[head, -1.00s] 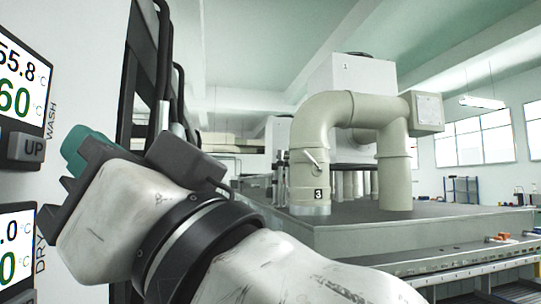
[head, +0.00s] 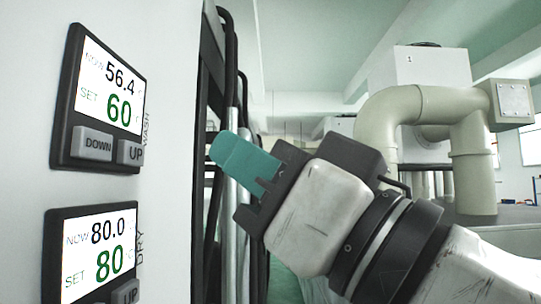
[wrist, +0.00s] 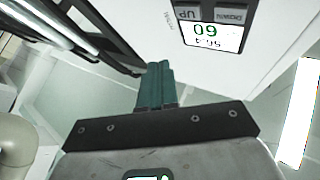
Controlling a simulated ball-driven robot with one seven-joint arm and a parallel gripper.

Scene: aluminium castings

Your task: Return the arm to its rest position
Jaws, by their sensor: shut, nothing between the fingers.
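My gripper (head: 240,160) has teal fingers pressed together with nothing between them. In the head view it is in the middle, pointing up and left, a little to the right of the control panels and apart from them. In the wrist view the shut fingers (wrist: 155,85) point up at the centre. My white arm, scuffed, runs to the lower right of the head view.
The wash panel (head: 105,100) reads now 56.4, set 60. The dry panel (head: 95,250) below reads 80.0 and 80. Both are on a white wall (head: 168,150). Dark upright frame and hoses (head: 230,90) stand behind my gripper. A beige duct (head: 470,165) is at right.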

